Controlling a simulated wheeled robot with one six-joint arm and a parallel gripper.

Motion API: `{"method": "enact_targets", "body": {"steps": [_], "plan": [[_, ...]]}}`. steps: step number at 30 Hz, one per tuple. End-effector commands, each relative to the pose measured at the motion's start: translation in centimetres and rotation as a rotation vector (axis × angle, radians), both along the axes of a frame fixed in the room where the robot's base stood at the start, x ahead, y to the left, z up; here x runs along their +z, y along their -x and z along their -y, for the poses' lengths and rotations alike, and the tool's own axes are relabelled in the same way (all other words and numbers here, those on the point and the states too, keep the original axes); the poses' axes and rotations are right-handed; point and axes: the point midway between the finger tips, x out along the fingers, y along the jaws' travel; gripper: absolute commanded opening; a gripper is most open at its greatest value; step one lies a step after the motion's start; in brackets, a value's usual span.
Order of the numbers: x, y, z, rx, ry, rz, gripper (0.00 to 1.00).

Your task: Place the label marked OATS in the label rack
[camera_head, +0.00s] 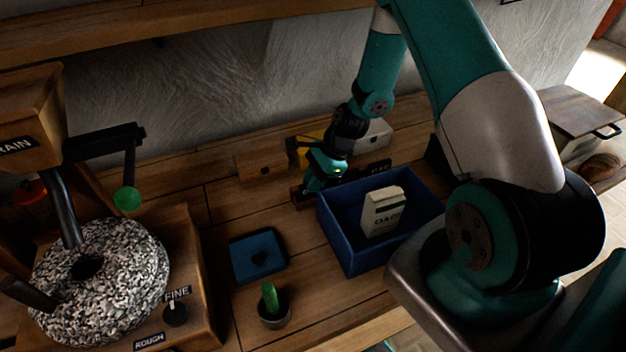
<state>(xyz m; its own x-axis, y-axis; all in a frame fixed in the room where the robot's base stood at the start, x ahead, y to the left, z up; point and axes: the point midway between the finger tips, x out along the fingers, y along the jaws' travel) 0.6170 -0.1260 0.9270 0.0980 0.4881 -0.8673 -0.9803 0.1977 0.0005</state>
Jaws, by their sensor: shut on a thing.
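My gripper (316,182) is at the back of the bench, pointing down, just left of the blue bin. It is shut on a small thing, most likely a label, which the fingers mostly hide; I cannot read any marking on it. A low dark reddish wooden piece (300,203), which looks like the label rack, lies right under the fingertips. I cannot tell whether the held thing touches it. A small dark plate with pale lettering (378,167) stands behind the bin; its word is too small to read surely.
The blue bin (348,252) holds a pale packet (383,211) marked OATS. A wooden block (260,166) and a whitish box (376,134) stand at the back. A blue pad (257,254), a small pot (275,318) and the mill with its stone (120,275) are nearer left.

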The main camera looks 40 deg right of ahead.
Motion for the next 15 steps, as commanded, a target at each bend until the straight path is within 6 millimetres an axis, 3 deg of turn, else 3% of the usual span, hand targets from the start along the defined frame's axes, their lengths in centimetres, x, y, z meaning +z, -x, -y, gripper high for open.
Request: {"method": "enact_targets", "body": {"steps": [3, 4, 7, 15], "plan": [[-0.12, -0.02, 0.01, 0.0, 0.0, 0.001, 0.0], [-0.11, -0.01, 0.01, 0.0, 0.0, 0.0, 0.18], [-0.11, -0.01, 0.01, 0.0, 0.0, 0.0, 0.41], [-0.01, 0.0, 0.0, 0.0, 0.0, 0.0, 0.41]]}}
